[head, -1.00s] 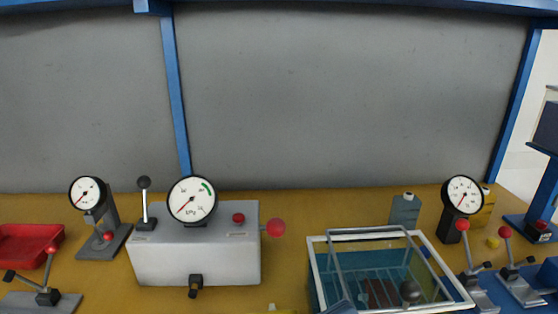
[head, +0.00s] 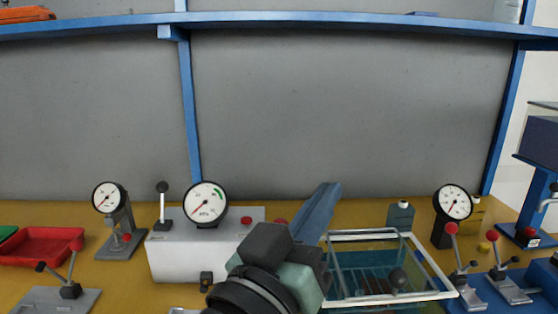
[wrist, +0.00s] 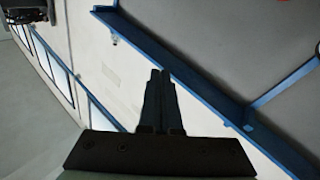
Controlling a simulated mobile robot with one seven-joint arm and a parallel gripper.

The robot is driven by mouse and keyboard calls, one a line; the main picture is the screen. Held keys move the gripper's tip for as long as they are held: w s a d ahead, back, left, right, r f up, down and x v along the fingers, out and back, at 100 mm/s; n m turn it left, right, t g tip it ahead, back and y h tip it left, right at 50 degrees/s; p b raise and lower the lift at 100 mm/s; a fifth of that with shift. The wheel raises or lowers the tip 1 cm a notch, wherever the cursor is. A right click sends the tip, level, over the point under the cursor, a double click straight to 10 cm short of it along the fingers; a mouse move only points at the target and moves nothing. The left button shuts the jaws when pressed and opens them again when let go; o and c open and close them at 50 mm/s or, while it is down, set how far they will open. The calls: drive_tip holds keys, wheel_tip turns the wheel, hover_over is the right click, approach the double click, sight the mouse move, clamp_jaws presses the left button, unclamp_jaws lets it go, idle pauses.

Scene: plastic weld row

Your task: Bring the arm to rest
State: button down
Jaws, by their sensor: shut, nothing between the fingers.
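My gripper (wrist: 158,72) is shut and empty in the wrist view, its two dark fingers side by side. In the head view my arm rises from the bottom middle, with a dark and grey-green wrist part. It stands in front of the right end of the grey box (head: 172,258) and beside the glass-topped tank (head: 440,272).
The grey box carries a large dial gauge (head: 205,203) and a black-knobbed lever (head: 162,202). A red tray (head: 40,247) lies at the left. Red-knobbed clamps (head: 458,262) stand at the right. A blue shelf (head: 330,22) crosses above the bench. The air before the grey back panel (head: 340,110) is free.

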drive_tip(key=s+a+r+n+t+y+p, duration=0.15)
drive_tip(key=s+r+t+y, duration=0.35)
drive_tip(key=r, duration=0.6)
drive_tip(key=s+a+r+n+t+y+p, duration=0.15)
drive_tip(key=s+a+r+t+y, duration=0.3)
drive_tip(key=r, duration=0.55)
wheel_tip(320, 180, up, 23)
drive_tip(key=d+y+p, duration=0.1)
drive_tip(key=p, duration=2.1)
drive_tip(key=shift+w+f, duration=0.2)
drive_tip(key=shift+t, duration=0.25)
